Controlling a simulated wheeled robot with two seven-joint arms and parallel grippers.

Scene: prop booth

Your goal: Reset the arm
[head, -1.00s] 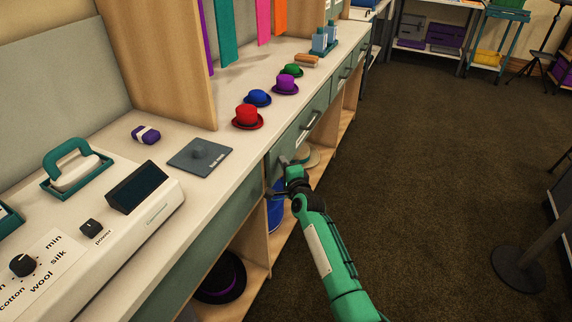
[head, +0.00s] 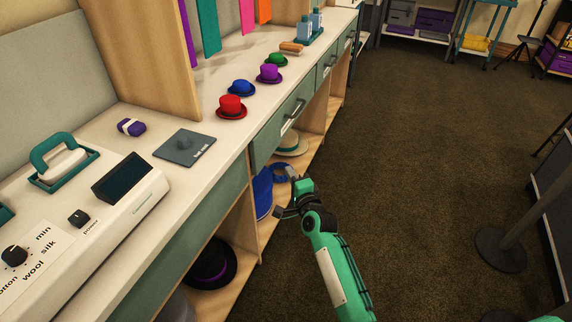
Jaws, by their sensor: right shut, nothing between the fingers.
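My right arm comes in from the bottom of the head view. Its gripper (head: 285,204) is shut and empty, out in front of the open shelf under the counter, apart from the drawer handles. My left gripper is not in view.
The counter (head: 208,150) holds small red (head: 232,106), blue (head: 242,87), purple (head: 269,72) and green (head: 276,59) hats, a grey plate (head: 184,147) and a white control box (head: 120,205). Larger hats, one black (head: 210,264), lie on shelves below. The carpet (head: 420,180) to the right is mostly clear.

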